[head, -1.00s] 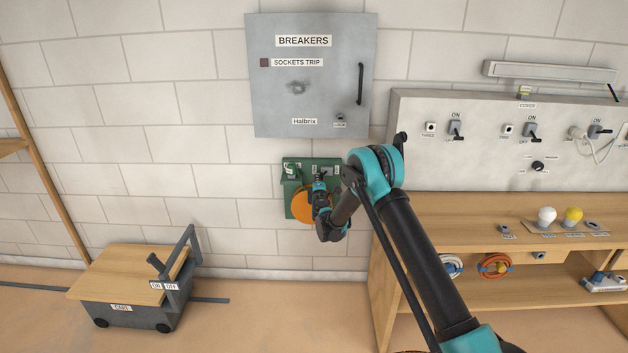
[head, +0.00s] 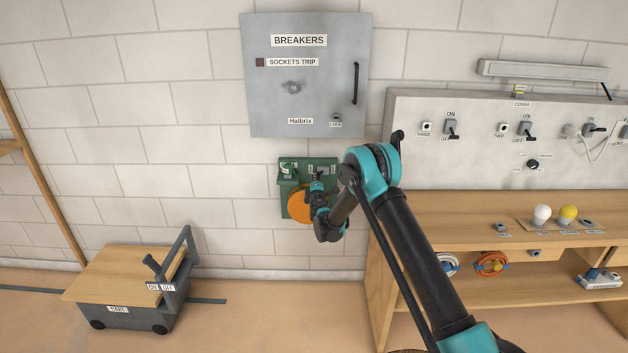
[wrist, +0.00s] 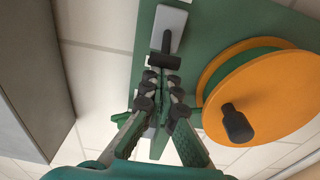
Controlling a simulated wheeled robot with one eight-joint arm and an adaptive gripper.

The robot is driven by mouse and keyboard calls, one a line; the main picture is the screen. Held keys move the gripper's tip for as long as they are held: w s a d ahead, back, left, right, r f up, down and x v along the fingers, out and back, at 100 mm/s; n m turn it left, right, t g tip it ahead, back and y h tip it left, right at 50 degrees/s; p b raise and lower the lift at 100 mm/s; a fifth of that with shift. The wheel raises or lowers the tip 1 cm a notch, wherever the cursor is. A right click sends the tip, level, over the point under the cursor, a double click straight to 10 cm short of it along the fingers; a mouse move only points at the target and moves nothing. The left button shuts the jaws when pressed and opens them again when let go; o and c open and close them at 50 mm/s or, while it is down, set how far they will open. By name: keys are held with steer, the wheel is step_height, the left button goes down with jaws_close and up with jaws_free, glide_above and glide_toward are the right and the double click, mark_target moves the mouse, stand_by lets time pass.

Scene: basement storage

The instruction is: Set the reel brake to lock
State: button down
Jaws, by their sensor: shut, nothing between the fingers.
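The green reel panel (head: 296,178) is on the wall below the breaker box, with an orange reel (head: 299,206) on its lower part. In the wrist view the orange reel (wrist: 275,85) has a black knob (wrist: 237,124). Beside it a grey plate (wrist: 171,22) carries a black T-shaped lever (wrist: 165,60), which I take for the brake. My gripper (wrist: 159,80) is shut and empty, its fingertips right at the lever's crossbar; I cannot tell whether they touch. In the head view my gripper (head: 318,182) hides part of the panel and reel. The panel's small labels are unreadable.
The grey breaker box (head: 306,100) juts from the wall just above the panel. A wooden workbench (head: 440,208) with a switch board (head: 470,170) stands to the right. A cart (head: 125,315) stands at lower left. The floor between cart and bench is open.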

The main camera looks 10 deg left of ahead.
steer(key=shift+d, duration=0.2)
steer(key=n+g+y, duration=0.1)
steer(key=d+n+y, duration=0.1)
steer(key=y, duration=0.1)
steer(key=n+g+y, duration=0.1)
steer(key=y, duration=0.1)
steer(key=shift+s+d+n+g, duration=0.15)
steer(key=shift+d+n+g, duration=0.15)
steer(key=shift+d, duration=0.1)
steer(key=shift+w+d+n+g+y, duration=0.25)
steer(key=shift+d+n+g+y, duration=0.45)
steer(key=shift+d+g+y, duration=0.1)
steer(key=shift+w+d+n+g+y, duration=0.2)
steer(key=shift+d+n+g+y, duration=0.5)
steer(key=shift+d+g, duration=0.1)
steer(key=shift+w+d+n+g+y, duration=0.25)
steer(key=shift+d+n+g+y, duration=0.45)
steer(key=shift+g, duration=0.1)
steer(key=shift+w+d, duration=0.15)
steer(key=shift+d, duration=0.1)
